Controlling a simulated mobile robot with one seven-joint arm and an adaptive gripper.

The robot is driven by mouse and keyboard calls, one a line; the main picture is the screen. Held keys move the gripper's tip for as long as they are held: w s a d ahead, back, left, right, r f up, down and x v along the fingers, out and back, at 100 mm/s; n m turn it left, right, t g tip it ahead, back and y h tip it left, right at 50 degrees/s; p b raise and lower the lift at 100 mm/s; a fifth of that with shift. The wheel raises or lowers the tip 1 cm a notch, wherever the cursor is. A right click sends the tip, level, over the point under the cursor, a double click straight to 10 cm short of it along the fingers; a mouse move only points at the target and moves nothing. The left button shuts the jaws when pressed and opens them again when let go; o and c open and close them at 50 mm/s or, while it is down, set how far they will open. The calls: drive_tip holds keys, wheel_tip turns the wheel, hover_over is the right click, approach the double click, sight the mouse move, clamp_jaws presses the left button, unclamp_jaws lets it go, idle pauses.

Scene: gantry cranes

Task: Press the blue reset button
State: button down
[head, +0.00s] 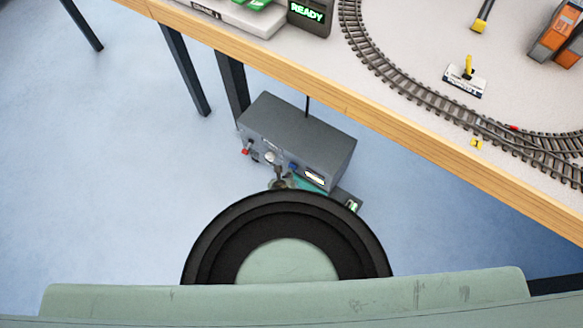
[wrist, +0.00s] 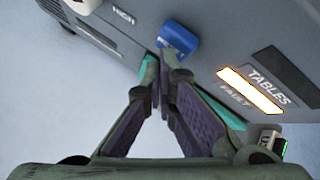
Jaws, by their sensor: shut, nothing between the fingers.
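The blue button (head: 293,166) is on the front face of a grey control box (head: 300,132) below the table edge. In the wrist view the blue button (wrist: 178,38) sticks out from the panel just beyond my fingertips. My gripper (wrist: 163,72) is shut and empty, its tips pointing at the button's lower left side. I cannot tell whether they touch it. In the head view my gripper is mostly hidden behind my own arm, in front of the panel.
A lit strip beside the "TABLES" and "FAULT" labels (wrist: 250,90) is right of the button. A red control (head: 246,151) sits at the box's left. The table's wooden edge (head: 330,97) runs above, with train track (head: 400,88) and a "READY" display (head: 308,11).

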drive_tip(key=shift+w+d, duration=0.15)
drive_tip(key=shift+w, duration=0.05)
idle(0.5)
drive_tip(key=shift+s+a, duration=0.5)
drive_tip(key=shift+s, duration=0.2)
drive_tip(key=shift+s, duration=0.1)
